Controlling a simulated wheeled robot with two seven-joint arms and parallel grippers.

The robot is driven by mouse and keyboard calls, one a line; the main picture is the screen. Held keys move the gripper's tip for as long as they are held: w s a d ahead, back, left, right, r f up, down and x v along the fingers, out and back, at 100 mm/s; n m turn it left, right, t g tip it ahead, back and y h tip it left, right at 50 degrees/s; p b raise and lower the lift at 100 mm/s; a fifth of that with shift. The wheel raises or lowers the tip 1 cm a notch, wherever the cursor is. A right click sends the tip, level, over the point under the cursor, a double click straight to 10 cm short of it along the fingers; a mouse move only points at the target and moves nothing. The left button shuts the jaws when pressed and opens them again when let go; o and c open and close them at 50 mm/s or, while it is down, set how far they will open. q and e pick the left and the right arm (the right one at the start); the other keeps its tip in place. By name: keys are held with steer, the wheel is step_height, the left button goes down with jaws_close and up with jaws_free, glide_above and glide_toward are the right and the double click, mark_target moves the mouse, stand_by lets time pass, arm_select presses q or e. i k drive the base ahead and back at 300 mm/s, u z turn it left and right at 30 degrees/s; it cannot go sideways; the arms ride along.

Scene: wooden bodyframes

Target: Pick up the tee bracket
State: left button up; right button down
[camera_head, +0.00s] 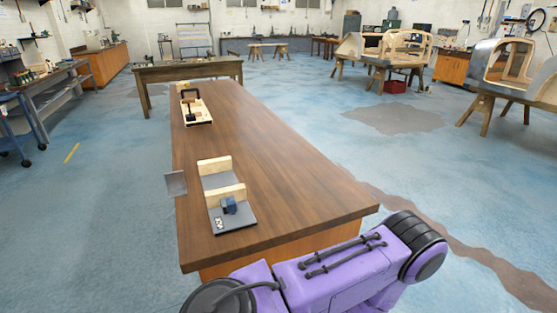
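A wooden workbench (285,165) runs away from me, with two fixtures on its top. The nearer fixture has a grey base plate (240,219), two upright pale wooden blocks (227,194) and a small blue-grey part (229,205) at its front. The farther fixture (198,117) is pale wood with a black frame-like part (189,101) standing on it. A flat grey plate (176,184) shows at the bench's left edge. I cannot tell for sure which of these is the tee bracket. Neither of my grippers is in view.
The bench top is clear on its right side and between the fixtures. My purple body parts fill the bottom of the view near the bench's front edge. A second table (185,70) stands beyond the far end. A blue cart (14,130) stands at left; the floor is open on both sides.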

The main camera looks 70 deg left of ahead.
mark_target(175, 182)
steer(key=z, duration=1.2)
steer(key=k, duration=2.05)
steer(key=u, duration=1.65)
